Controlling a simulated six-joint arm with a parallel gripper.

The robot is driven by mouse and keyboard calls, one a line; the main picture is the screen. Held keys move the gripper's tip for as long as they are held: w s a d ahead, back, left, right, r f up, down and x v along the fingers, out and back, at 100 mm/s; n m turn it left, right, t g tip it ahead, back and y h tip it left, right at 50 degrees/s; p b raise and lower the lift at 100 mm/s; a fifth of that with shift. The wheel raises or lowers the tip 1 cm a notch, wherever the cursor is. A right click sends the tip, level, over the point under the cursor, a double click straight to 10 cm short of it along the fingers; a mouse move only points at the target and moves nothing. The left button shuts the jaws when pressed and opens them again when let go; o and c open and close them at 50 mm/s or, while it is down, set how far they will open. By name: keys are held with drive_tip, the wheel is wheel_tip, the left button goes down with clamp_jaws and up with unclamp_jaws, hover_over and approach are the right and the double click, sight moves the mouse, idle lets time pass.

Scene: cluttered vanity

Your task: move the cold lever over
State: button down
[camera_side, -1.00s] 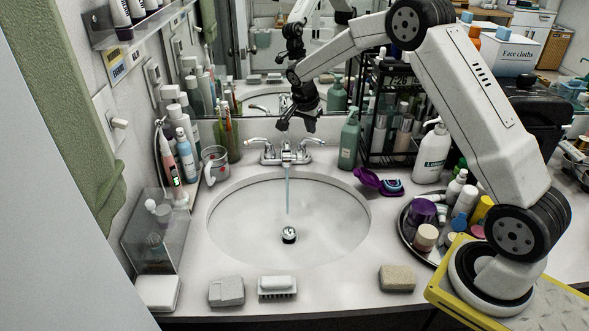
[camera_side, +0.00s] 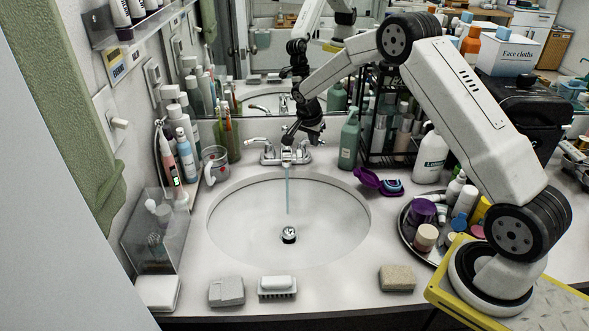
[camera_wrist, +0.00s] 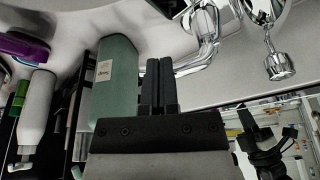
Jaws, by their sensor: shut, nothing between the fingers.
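The chrome faucet (camera_side: 286,157) stands behind the sink with a thin blue-tinted stream of water falling from its spout. Its left lever (camera_side: 258,140) and right lever (camera_side: 316,141) both show in the side view; no cold marking is readable. My gripper (camera_side: 288,138) points down over the faucet, between the levers and nearer the right one. Its dark fingers also show in the wrist view (camera_wrist: 158,70), pressed together and empty. In that view a chrome lever (camera_wrist: 205,52) passes close to the right of the fingers. I cannot tell whether they touch.
A green bottle (camera_side: 349,140) stands right of the faucet and also close beside the fingers in the wrist view (camera_wrist: 115,85). The mirror is close behind. A cup (camera_side: 215,163) and bottles crowd the left. The sink basin (camera_side: 245,225) is open in front.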

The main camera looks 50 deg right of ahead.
drive_tip(key=shift+s+d+n, duration=0.1)
drive_tip(key=shift+d+n, duration=0.4)
drive_tip(key=shift+d, duration=0.25)
drive_tip(key=v, duration=1)
drive_tip(key=shift+s, duration=0.4)
drive_tip(key=s+a+f+n+t+y, duration=0.1)
drive_tip(key=s+a+n, duration=0.6)
drive_tip(key=s, duration=0.5)
drive_tip(key=s+a+f+n+t+y, duration=0.1)
drive_tip(key=s+a+f+n+y, duration=0.1)
drive_tip(key=s+a+n, duration=0.6)
drive_tip(key=s+a, duration=0.3)
drive_tip(key=s, duration=0.1)
drive_tip(key=shift+a+f, duration=0.25)
